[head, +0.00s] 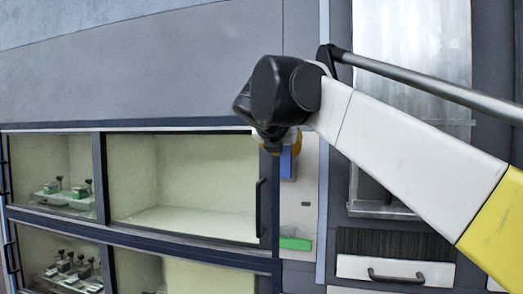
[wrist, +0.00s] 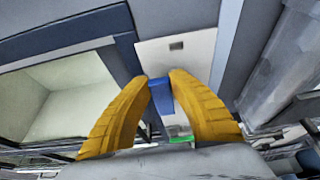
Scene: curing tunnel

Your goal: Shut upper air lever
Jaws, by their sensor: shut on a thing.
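A blue lever (head: 287,163) stands out on a pale narrow panel (head: 307,192) to the right of the glazed compartments. It hangs below my gripper's tips in the head view. In the wrist view the blue lever (wrist: 160,97) lies between the two yellow fingers of my gripper (wrist: 164,78), which is shut on it. The black wrist hides most of the fingers in the head view. A green lever or block (head: 295,243) sits lower on the same panel. It shows only partly in the wrist view (wrist: 180,136), below the blue one.
Two tiers of glazed compartments are on the left. The upper door has a dark vertical handle (head: 260,207) close to the panel. Small fixtures on trays (head: 66,193) stand inside. A clear vertical cover (head: 410,50) and a drawer handle (head: 396,275) are on the right.

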